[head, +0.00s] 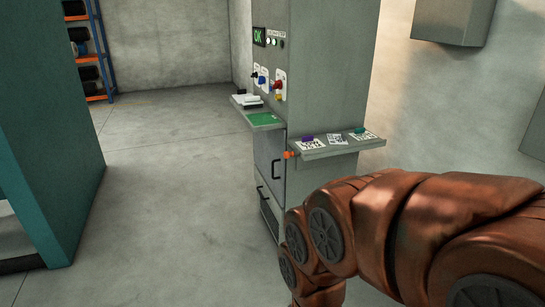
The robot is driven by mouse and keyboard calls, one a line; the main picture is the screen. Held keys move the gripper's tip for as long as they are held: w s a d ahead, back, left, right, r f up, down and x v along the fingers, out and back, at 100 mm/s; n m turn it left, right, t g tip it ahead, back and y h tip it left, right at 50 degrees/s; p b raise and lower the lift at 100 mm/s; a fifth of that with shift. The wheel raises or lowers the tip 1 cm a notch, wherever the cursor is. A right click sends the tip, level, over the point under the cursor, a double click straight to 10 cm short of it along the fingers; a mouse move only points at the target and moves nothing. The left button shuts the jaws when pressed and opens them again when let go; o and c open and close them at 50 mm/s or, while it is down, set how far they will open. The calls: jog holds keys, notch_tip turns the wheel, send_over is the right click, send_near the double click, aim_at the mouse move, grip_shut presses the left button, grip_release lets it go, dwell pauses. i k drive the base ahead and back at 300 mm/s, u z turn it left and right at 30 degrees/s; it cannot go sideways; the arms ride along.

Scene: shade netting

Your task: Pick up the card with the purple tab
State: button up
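The card with the purple tab (311,144) lies at the left end of a narrow grey shelf (345,150) on the side of a grey cabinet. It is white with a dark printed pattern, and its purple tab (307,138) is at the back edge. A white printed card (337,140) lies to its right, and a card with a teal tab (365,137) lies further right. My brown arm reaches down across the lower right, below and in front of the shelf. My gripper is outside the picture.
The grey cabinet (330,60) has a lit OK display (259,37), coloured knobs and a left ledge with a green panel (264,119). An orange knob (289,155) sits at the shelf's left end. A teal partition (45,130) stands left. The floor between is clear.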

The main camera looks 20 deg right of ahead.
aim_at(308, 142)
jog(key=u, duration=0.8)
jog(key=i, duration=1.5)
jog(key=z, duration=1.1)
jog(key=i, duration=0.75)
jog(key=z, duration=0.85)
